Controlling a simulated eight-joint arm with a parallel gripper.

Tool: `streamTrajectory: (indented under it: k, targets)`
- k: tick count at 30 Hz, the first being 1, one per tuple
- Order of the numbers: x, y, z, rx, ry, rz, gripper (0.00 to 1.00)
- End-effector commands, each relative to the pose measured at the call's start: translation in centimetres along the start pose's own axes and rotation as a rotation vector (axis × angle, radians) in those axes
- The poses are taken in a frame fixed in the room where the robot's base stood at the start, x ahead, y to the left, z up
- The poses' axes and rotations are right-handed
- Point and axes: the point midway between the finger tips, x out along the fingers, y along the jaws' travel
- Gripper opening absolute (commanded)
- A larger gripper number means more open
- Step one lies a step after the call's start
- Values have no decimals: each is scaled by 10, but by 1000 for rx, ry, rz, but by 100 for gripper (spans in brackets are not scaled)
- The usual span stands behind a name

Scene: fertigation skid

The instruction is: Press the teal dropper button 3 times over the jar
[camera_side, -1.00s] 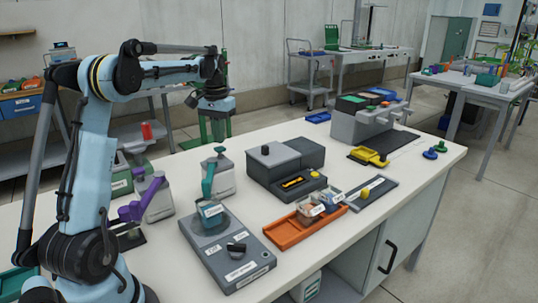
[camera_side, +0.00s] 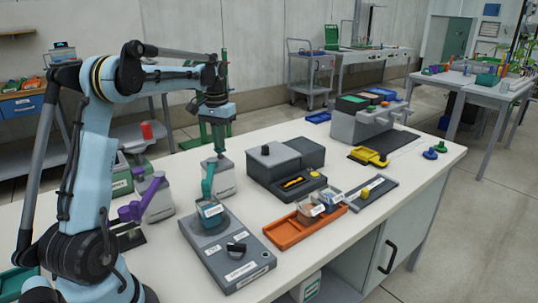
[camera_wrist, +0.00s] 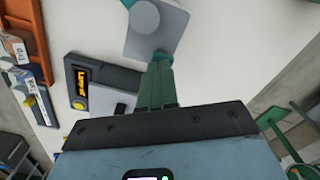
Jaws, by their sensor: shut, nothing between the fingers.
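The dropper is a grey bottle (camera_side: 219,178) with a teal spout (camera_side: 208,182) that arches toward the jar. The jar (camera_side: 210,214) is a clear, labelled cup with teal contents on a grey plate device. My gripper (camera_side: 219,151) is shut and points down at the dropper's top, with nothing held. Its green fingers (camera_wrist: 159,62) also show in the wrist view, in front of the grey bottle (camera_wrist: 157,28). The button is hidden at the fingertips, and I cannot tell whether they touch it. The jar is not in the wrist view.
A purple dropper (camera_side: 158,195) stands to the left. The plate device (camera_side: 228,252) has a dark knob. A dark grey box device (camera_side: 287,165) and an orange tray (camera_side: 286,234) with small containers stand to the right. White table is bare between them.

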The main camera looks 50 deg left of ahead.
Motion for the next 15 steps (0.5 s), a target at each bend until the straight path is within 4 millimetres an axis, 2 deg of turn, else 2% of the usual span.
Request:
streamTrajectory:
  k: [9, 15]
  targets:
    - [11, 0, 0, 0, 0, 0, 0]
    - [10, 0, 0, 0, 0, 0, 0]
